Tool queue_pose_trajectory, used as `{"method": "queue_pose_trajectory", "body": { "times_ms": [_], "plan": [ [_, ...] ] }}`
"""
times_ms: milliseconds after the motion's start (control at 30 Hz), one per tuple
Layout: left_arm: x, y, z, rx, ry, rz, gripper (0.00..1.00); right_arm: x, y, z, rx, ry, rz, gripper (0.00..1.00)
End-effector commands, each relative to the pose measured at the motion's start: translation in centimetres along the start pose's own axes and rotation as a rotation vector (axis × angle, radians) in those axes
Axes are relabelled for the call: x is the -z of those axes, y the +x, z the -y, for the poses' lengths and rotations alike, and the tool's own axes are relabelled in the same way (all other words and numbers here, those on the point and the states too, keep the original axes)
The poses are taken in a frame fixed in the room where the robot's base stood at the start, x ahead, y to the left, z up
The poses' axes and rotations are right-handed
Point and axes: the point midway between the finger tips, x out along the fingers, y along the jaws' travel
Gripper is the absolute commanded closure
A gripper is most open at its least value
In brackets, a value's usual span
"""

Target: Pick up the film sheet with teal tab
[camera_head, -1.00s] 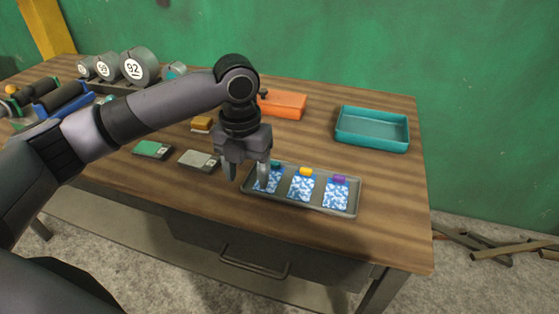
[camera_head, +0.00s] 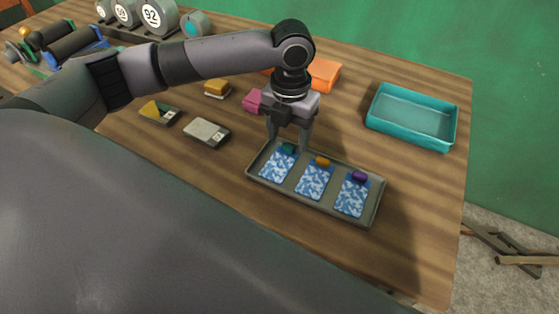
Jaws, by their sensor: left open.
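The film sheet with the teal tab (camera_head: 277,166) is blue-and-white patterned and lies leftmost in the grey tray (camera_head: 329,211). Its dark teal tab (camera_head: 288,148) stands at its far end. My left gripper (camera_head: 287,143) points down over that far end, open, with a finger on either side of the tab. I cannot tell whether the fingers touch the sheet or the tray. Beside it lie a sheet with an orange-yellow tab (camera_head: 315,180) and one with a purple tab (camera_head: 352,196). My right gripper is not in view.
An empty teal bin (camera_head: 411,118) stands at the back right. Two small flat devices (camera_head: 206,133) lie left of the tray. A pink block (camera_head: 253,103) and an orange box (camera_head: 324,74) are behind the gripper. Bare wood lies between tray and bin.

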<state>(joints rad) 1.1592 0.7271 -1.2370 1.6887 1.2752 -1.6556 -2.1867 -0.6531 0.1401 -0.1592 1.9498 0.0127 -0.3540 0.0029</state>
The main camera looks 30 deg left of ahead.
Motion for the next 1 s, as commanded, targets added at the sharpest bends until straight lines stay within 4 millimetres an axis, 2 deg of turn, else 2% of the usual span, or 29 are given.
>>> {"method": "queue_pose_trajectory", "body": {
  "times_ms": [133,400,433,467,600,1000],
  "plan": [
    [0.0,1.8,0.0,0.0,-0.001,0.001,0.38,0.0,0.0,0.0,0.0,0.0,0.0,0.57],
    [0.0,2.2,0.0,0.0,0.001,0.001,0.38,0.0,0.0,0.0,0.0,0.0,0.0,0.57],
    [0.0,2.2,0.0,0.0,0.001,0.001,0.42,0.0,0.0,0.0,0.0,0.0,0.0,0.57],
    [0.0,2.2,0.0,0.0,0.001,0.001,0.51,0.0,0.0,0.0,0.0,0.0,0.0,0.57],
    [0.0,2.2,0.0,0.0,0.001,0.001,0.97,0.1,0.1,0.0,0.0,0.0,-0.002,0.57],
    [-0.1,1.7,0.0,0.001,0.0,0.003,0.98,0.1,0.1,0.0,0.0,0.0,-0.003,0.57]
  ]
}}
